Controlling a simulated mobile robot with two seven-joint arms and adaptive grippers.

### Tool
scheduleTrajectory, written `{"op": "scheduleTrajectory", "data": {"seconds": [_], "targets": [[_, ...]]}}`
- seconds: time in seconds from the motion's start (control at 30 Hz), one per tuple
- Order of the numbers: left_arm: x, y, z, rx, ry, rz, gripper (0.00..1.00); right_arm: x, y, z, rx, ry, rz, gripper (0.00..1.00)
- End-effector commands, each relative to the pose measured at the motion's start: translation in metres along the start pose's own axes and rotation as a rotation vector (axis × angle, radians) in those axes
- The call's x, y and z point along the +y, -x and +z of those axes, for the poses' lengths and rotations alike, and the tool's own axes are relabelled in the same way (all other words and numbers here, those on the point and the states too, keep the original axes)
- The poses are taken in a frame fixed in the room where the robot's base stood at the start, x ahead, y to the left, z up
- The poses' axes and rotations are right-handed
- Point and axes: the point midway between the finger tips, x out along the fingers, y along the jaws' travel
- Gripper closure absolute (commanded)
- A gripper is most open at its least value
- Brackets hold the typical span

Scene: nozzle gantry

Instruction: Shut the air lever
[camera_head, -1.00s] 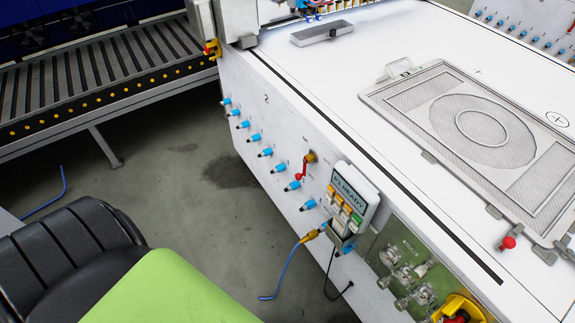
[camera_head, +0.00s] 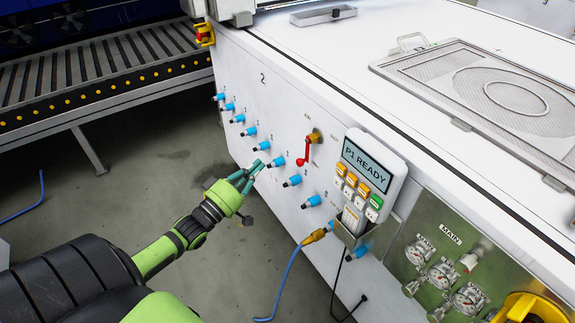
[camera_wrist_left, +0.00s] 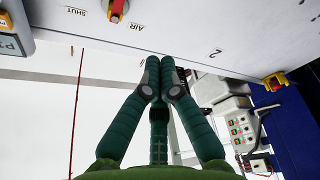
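The air lever is a red handle (camera_head: 304,153) on a brass-coloured valve (camera_head: 314,136) on the white side panel; the handle hangs down from the valve. In the left wrist view the red lever (camera_wrist_left: 117,9) is at the top edge, near the upside-down words SHUT and AIR. My left gripper (camera_head: 258,168) is left of and a little below the lever, in front of the panel and apart from the lever. In the left wrist view its green fingers (camera_wrist_left: 165,64) come together at the tips, with nothing seen between them. My right gripper is not in view.
A row of blue fittings (camera_head: 249,131) sticks out of the panel around the lever. A pendant reading P1 READY (camera_head: 370,168) hangs to its right. A blue hose (camera_head: 285,285) drops from a yellow fitting. Gauges (camera_head: 442,273) sit lower right. A conveyor (camera_head: 110,75) stands at left.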

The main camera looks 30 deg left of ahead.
Motion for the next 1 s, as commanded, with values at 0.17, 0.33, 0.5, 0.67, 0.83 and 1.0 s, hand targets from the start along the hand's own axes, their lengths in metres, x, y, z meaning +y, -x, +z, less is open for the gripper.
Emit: {"op": "scheduleTrajectory", "data": {"seconds": [0.17,0.33,0.5,0.67,0.83,1.0], "targets": [[0.000,0.000,0.000,0.000,-0.001,-0.003,1.00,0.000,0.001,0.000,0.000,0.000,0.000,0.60],[0.000,-0.007,0.000,0.001,-0.002,-0.001,1.00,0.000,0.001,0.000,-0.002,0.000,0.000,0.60],[0.000,-0.032,-0.001,0.002,-0.003,0.000,1.00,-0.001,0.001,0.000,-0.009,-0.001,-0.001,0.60],[-0.001,-0.066,0.000,0.002,-0.003,0.000,1.00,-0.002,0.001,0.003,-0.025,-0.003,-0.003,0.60],[-0.001,-0.098,0.000,0.002,-0.004,-0.001,1.00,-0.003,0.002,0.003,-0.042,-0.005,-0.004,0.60],[-0.002,-0.092,0.023,-0.001,0.002,-0.007,1.00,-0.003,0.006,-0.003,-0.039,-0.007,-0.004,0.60]]}}
